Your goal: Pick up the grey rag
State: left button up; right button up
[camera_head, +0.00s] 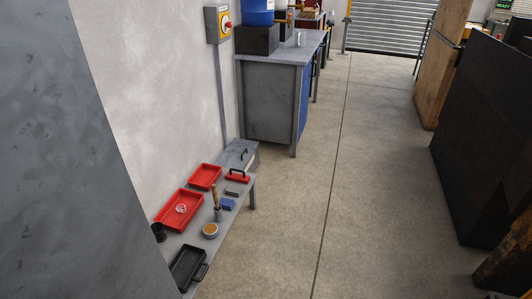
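No grey rag can be made out with certainty. A small grey flat item (232,191) lies on the low grey bench (190,238), beside a blue block (228,204); it is too small to tell whether it is cloth. A pale, crumpled-looking item (181,208) lies in the larger red tray (172,222); its kind is unclear. Neither of my grippers shows in the head view.
The bench also holds a smaller red tray (205,176), a red item with black handle (238,177), a tan-filled cup (210,230) and a black tray (186,266). A grey panel (70,160) fills the left. The concrete floor (370,200) is clear.

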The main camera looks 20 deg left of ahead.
aim_at(232, 191)
jog(key=i+u, duration=0.2)
jog(key=i, duration=0.3)
jog(key=i+l+u, duration=0.2)
jog(key=i, duration=0.3)
jog(key=i+l+u, duration=0.2)
jog(key=i, duration=0.25)
